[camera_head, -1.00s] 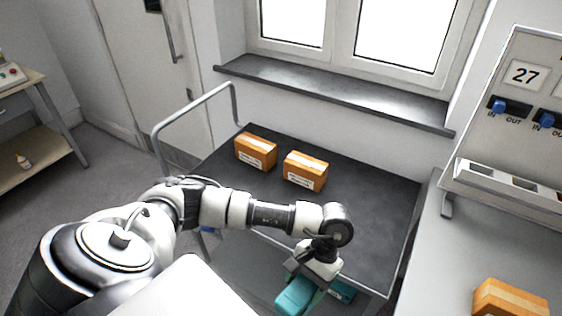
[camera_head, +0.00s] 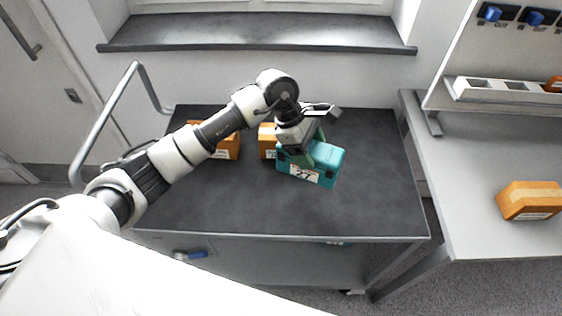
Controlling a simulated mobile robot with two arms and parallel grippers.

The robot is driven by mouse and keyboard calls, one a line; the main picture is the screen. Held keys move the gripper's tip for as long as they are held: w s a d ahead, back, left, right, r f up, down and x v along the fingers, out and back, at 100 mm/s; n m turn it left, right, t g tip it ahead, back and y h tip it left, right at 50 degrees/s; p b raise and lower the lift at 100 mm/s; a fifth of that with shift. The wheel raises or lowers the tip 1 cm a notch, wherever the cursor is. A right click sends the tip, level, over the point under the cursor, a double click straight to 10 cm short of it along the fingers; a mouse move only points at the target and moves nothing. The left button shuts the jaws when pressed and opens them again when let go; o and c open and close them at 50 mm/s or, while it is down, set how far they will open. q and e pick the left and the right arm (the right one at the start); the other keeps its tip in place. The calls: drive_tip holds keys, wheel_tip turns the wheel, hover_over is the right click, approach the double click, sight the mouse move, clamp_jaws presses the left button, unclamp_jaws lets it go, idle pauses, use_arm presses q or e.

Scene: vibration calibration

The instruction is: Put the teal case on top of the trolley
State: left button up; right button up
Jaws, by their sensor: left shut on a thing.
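The teal case (camera_head: 309,168) has a white label on its front and shows over the right middle of the trolley's dark top. My left gripper (camera_head: 308,157) is shut on the case from above. Whether the case touches the trolley top or hangs just over it, I cannot tell. The trolley (camera_head: 215,205) has a grey frame and a bent handle rail at the left. My right gripper is not in view.
Two orange boxes stand on the trolley top, one (camera_head: 228,148) behind my left arm and one (camera_head: 267,141) partly hidden by the gripper and case. A bench at the right holds another orange box (camera_head: 530,201). The trolley's front and right areas are bare.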

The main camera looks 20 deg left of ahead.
use_arm(q)
drive_tip(key=w+d+r+n+t, duration=0.2)
drive_tip(key=w+r+n, duration=0.1)
drive_tip(key=n, duration=0.1)
drive_tip(key=s+a+f+p, duration=0.1)
drive_tip(key=s+a+f, duration=0.1)
drive_tip(key=f, duration=0.1)
drive_tip(key=s+a+f+p, duration=0.1)
drive_tip(key=s+a+f, duration=0.1)
drive_tip(key=s+f, duration=0.1)
drive_tip(key=s+a+f+p, duration=0.1)
drive_tip(key=s+a+f, duration=0.2)
drive_tip(key=f, duration=0.1)
drive_tip(key=shift+s+f+p, duration=0.25)
drive_tip(key=shift+f+p, duration=0.1)
drive_tip(key=shift+p, duration=0.05)
drive_tip(key=shift+f, duration=0.2)
drive_tip(key=shift+a, duration=0.1)
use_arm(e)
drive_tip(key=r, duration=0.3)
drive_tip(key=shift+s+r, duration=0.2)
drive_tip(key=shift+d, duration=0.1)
use_arm(q)
drive_tip(key=o, duration=0.8)
drive_tip(key=shift+f, duration=0.2)
drive_tip(key=shift+c, duration=0.2)
drive_tip(key=o, duration=0.4)
drive_tip(key=shift+o, duration=0.2)
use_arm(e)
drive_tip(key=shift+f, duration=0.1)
